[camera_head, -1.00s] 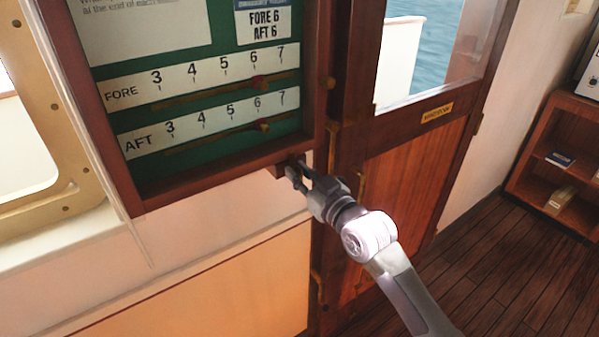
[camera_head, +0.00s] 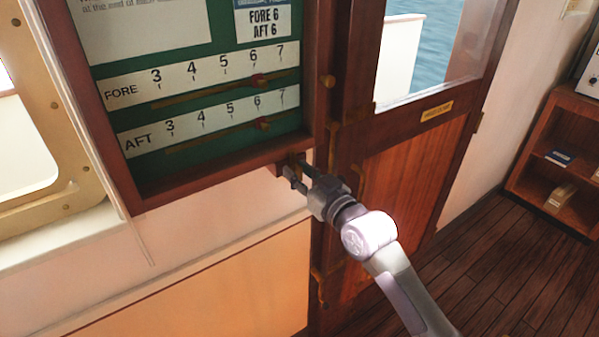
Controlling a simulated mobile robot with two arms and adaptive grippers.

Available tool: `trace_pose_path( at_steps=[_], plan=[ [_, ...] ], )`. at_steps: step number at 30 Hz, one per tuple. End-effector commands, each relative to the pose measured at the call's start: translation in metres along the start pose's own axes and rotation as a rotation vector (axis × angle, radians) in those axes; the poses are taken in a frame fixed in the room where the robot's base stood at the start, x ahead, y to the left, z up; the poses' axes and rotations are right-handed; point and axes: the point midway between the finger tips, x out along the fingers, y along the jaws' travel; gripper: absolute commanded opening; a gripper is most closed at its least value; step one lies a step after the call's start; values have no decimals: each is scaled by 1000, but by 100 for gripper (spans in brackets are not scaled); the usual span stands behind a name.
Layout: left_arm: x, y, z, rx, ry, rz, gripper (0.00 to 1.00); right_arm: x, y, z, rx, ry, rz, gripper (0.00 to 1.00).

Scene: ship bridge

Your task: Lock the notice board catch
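The notice board (camera_head: 206,90) is a green panel in a dark wooden frame on the wall at the upper left. A small dark wooden catch block (camera_head: 283,167) sits under its lower right corner. My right gripper (camera_head: 296,168) is at this block, coming up from the lower right. Its two fingers are apart, with a gap showing between them, and their tips are up against or close to the catch. The fingers partly hide the catch, so its position and any contact are hard to tell. My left gripper is out of view.
A wooden door (camera_head: 400,190) with a window and brass plate stands right of the board. A low shelf (camera_head: 520,190) stands at the far right. Dark plank floor is clear.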

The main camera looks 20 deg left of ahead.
Motion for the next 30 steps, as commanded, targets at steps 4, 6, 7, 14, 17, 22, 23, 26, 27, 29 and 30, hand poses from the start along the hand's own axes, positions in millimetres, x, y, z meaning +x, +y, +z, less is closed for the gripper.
trace_pose_path(
  at_steps=[4,6,7,14,17,22,23,26,27,29,30],
  plan=[
    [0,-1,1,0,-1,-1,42,-1,0,-1,-1,2,0,31],
    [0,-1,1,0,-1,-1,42,-5,0,-1,0,3,0,31],
    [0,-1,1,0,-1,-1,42,-8,0,0,0,2,0,31],
    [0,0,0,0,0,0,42,-50,1,0,-2,1,2,31],
    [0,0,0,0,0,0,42,-72,1,0,-2,1,1,31],
    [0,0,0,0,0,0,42,-102,1,1,-2,-1,1,31],
    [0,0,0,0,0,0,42,-106,1,0,-1,0,1,31],
    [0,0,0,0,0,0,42,-115,1,0,0,0,1,31],
    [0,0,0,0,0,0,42,-118,0,0,0,0,1,31],
    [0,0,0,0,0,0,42,-120,0,0,0,0,1,31],
    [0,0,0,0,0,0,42,-120,0,0,0,0,0,31]
  ],
)
